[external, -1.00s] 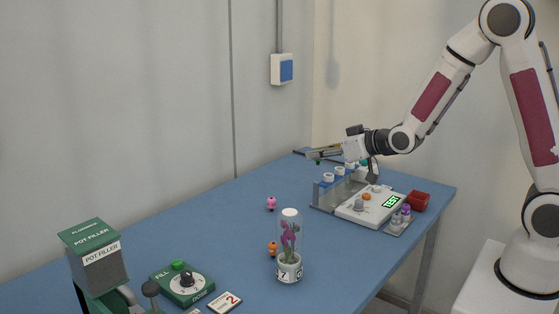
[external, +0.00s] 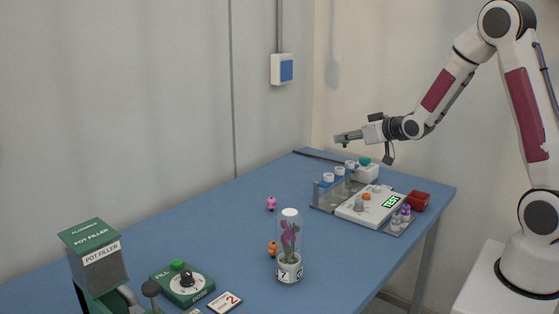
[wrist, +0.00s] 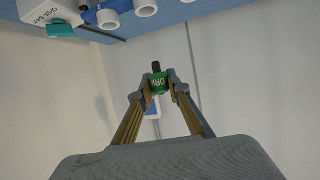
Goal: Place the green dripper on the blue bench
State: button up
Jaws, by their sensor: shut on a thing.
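The green dripper (wrist: 160,86), with a black end, is pinched between the two fingertips of my gripper (wrist: 157,80) in the wrist view. In the external view my gripper (external: 341,138) is raised above the far end of the blue bench (external: 235,215), level with the rack's upper left. The dripper is too small there to make out clearly. The bench's blue top also shows at the top of the wrist view (wrist: 205,12), apart from the dripper.
Below my gripper stand a rack (external: 325,190) with white-topped holders, a white box with a teal knob (external: 366,173) and a scale (external: 368,206). A red bowl (external: 418,200) sits right. A glass-covered orchid (external: 289,245) stands mid-bench. The bench's left middle is clear.

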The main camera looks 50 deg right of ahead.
jog(key=w+d+r, duration=0.1)
jog(key=d, duration=0.5)
jog(key=shift+w+d, duration=0.2)
jog(key=shift+d, duration=0.1)
jog(key=shift+f, duration=0.15)
jog(key=shift+f, duration=2.35)
jog(key=shift+f, duration=2.3)
jog(key=shift+f, duration=0.2)
jog(key=o, duration=0.8)
